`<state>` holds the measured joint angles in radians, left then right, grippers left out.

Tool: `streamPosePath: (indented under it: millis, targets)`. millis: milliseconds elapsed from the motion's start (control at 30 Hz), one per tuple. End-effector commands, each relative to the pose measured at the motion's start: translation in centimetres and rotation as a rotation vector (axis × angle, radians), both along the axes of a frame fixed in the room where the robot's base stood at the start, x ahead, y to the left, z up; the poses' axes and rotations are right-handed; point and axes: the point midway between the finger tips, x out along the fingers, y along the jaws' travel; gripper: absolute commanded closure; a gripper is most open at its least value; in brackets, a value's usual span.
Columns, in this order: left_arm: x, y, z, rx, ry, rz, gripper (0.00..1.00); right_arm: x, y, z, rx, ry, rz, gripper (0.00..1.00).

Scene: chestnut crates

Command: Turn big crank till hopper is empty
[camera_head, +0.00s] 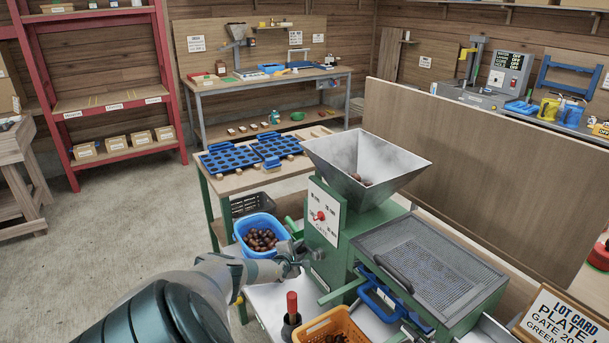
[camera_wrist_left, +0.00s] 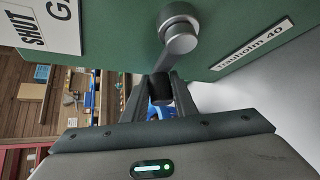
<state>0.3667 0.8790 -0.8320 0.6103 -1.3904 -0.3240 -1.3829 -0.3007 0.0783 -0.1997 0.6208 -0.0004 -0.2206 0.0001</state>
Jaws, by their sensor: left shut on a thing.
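The green machine (camera_head: 325,240) carries a grey metal hopper (camera_head: 400,160) with a few chestnuts (camera_head: 361,180) low inside it; its bottom is partly hidden by the near wall. The big crank (camera_wrist_left: 179,40) has a grey hub and a short arm on the machine's green side. My left gripper (camera_head: 297,262) is at that side, and in the left wrist view its two fingers (camera_wrist_left: 161,92) are shut around the crank's dark grip. A white gate plate (camera_head: 325,199) with a red knob sits above the crank. My right gripper is out of view.
A blue basket (camera_head: 236,222) of chestnuts stands left of the machine. An orange crate (camera_head: 312,326) with chestnuts and a red-handled tool (camera_head: 292,304) are below my gripper. A mesh-topped tray (camera_head: 440,265) adjoins the machine on the right. A wooden partition (camera_head: 470,170) stands behind.

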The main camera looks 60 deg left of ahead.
Motion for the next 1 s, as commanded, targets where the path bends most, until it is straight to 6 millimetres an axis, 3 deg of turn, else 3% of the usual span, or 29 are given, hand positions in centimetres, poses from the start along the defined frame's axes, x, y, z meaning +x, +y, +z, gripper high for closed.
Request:
streamPosePath:
  millis: [467,1000]
  targets:
    - [0.1,0.6,2.8,0.337,-0.014,0.001,1.0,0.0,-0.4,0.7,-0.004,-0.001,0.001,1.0]
    - [0.1,0.6,3.2,0.391,-0.016,0.001,1.0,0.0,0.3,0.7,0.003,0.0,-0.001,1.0]
